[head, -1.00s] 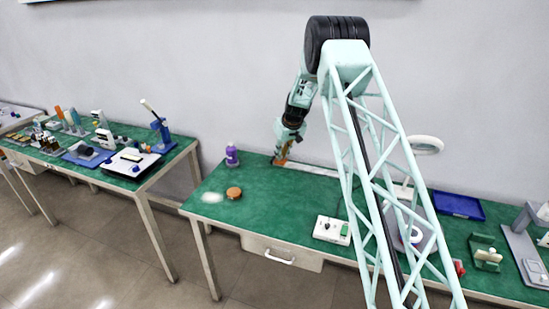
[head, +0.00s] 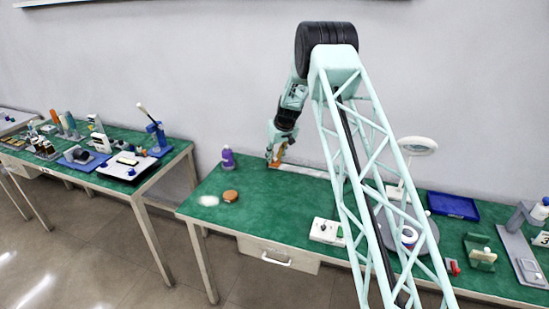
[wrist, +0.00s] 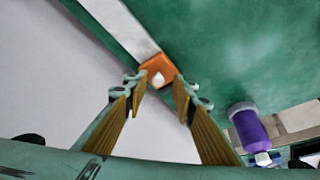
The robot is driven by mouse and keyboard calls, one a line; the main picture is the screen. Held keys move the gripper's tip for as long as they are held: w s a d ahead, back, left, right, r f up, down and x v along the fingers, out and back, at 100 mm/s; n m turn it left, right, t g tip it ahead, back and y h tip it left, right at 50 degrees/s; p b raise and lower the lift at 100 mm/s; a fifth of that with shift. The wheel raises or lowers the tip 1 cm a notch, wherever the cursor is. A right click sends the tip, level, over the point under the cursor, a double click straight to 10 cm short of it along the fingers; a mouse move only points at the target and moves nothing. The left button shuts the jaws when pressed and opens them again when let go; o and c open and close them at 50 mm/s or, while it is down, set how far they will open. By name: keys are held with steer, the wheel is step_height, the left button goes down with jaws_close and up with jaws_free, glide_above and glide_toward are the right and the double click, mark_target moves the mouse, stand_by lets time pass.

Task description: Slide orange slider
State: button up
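The orange slider (wrist: 157,68) is a small block with a white knob (wrist: 158,79). It sits at the near end of the pale rail (wrist: 128,28) in the wrist view. My gripper (wrist: 159,86) has its fingers apart, with the knob and slider between and just beyond the tips. I cannot tell whether the fingers touch the slider. In the head view my gripper (head: 275,158) is low over the left end of the rail (head: 302,171), largely hiding the slider.
A purple bottle (head: 228,158) and an orange-brown disc (head: 230,196) stand left of my gripper. The green tabletop (head: 275,205) in front is clear. A white switch box (head: 326,231) and a blue tray (head: 453,205) lie to the right. The wall is close behind.

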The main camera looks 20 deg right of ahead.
steer(key=shift+r, duration=0.1)
steer(key=v, duration=1.1)
steer(key=shift+s+r, duration=0.2)
steer(key=shift+r, duration=0.1)
steer(key=shift+r, duration=0.15)
stand_by(0.4)
steer(key=s+a+r, duration=0.3)
steer(key=s+r, duration=0.7)
steer(key=s, duration=0.1)
steer(key=s+a+r, duration=0.4)
steer(key=s+r, duration=0.6)
steer(key=s+a+r, duration=0.3)
steer(key=s+r, duration=0.7)
steer(key=s, duration=0.1)
steer(key=s+a+r+m, duration=0.1)
steer(key=s+a+r, duration=0.1)
steer(key=s, duration=1)
steer(key=s+a+r, duration=0.2)
steer(key=s+r, duration=0.1)
steer(key=s, duration=0.9)
steer(key=s+f, duration=0.2)
steer(key=s, duration=0.8)
steer(key=s+f, duration=0.2)
steer(key=s, duration=0.9)
steer(key=shift+s+a+m+h, duration=0.2)
steer(key=shift+s+m+h, duration=0.1)
steer(key=shift+m, duration=0.1)
